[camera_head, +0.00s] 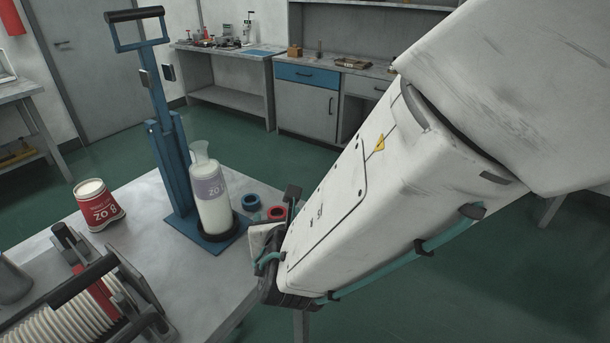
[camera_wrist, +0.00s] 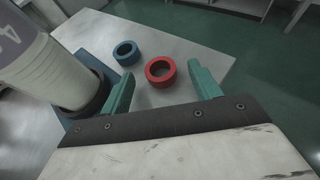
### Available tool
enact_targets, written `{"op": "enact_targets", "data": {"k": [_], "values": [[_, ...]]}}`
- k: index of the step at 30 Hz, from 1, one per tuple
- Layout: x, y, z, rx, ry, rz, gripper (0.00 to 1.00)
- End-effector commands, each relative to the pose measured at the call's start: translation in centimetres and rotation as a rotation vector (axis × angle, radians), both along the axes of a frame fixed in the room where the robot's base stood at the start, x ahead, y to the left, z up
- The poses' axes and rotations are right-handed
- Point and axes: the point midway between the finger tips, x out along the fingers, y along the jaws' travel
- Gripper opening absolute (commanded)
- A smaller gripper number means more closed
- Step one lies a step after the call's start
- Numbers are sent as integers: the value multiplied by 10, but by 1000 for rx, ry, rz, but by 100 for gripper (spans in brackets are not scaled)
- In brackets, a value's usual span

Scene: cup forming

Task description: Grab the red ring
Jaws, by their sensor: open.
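The red ring (camera_wrist: 149,78) lies flat on the table, between and a little beyond the tips of my fingers in the wrist view. In the head view the red ring (camera_head: 276,210) shows just past my arm, partly hidden by it. My gripper (camera_wrist: 160,82) has its two green fingers apart, with nothing held. In the head view the fingers are mostly hidden behind my wrist. A blue ring (camera_wrist: 126,51) lies up and left of the red one; it also shows in the head view (camera_head: 251,203).
A tall bottle (camera_head: 211,200) stands on the base of a blue press (camera_head: 175,165), close to my left finger in the wrist view. A red-and-white cup (camera_head: 98,207) and a ribbed roller device (camera_head: 75,310) are on the left. The table edge (camera_wrist: 216,80) lies right of the rings.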

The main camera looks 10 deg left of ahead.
Motion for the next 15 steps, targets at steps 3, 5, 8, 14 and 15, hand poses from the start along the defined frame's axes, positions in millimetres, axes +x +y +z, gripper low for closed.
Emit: {"op": "enact_targets", "data": {"k": [3, 5, 8, 14, 15], "values": [[13, 5, -5, 0, 0, -2, 62], [16, 6, -6, 1, -1, -1, 62], [17, 7, -7, 2, 0, -1, 62], [16, 7, -7, 2, 0, -1, 46], [16, 7, -7, 2, 0, -1, 35]]}}
